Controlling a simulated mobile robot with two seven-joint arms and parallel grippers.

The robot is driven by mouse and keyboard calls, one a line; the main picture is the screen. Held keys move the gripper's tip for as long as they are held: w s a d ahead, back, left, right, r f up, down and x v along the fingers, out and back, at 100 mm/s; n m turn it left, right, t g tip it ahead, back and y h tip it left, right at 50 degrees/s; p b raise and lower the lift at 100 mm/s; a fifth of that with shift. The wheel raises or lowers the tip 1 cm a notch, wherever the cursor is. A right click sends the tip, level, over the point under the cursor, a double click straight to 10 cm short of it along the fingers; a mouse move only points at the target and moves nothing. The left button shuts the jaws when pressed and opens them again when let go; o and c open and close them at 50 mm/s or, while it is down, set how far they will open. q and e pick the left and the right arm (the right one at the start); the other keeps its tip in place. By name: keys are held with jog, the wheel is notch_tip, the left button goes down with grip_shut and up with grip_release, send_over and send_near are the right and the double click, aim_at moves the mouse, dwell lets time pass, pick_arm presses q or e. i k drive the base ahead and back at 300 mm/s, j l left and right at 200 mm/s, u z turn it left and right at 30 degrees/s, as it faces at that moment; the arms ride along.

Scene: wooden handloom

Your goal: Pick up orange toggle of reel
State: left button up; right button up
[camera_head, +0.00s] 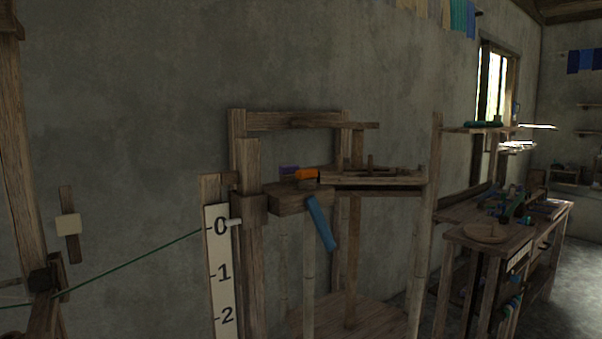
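An orange piece (306,174), which looks like the toggle, sits on top of the wooden frame near the middle of the head view. I cannot tell from here which part is the reel. Neither of my grippers shows in this view.
A white scale board (221,273) marked 0, 1, 2 stands at the frame's left. A green thread (130,260) runs left from it to a wooden post. A wooden table (515,232) with several items stands right, by the window.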

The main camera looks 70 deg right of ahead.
aim_at(302, 174)
jog(key=k+l+u, duration=0.15)
jog(key=l, duration=0.2)
jog(key=k+l+u, duration=0.3)
jog(key=k+l, duration=0.35)
jog(key=l, duration=0.2)
jog(key=k+l+u, duration=0.1)
jog(key=k+l, duration=0.45)
jog(key=l, duration=0.15)
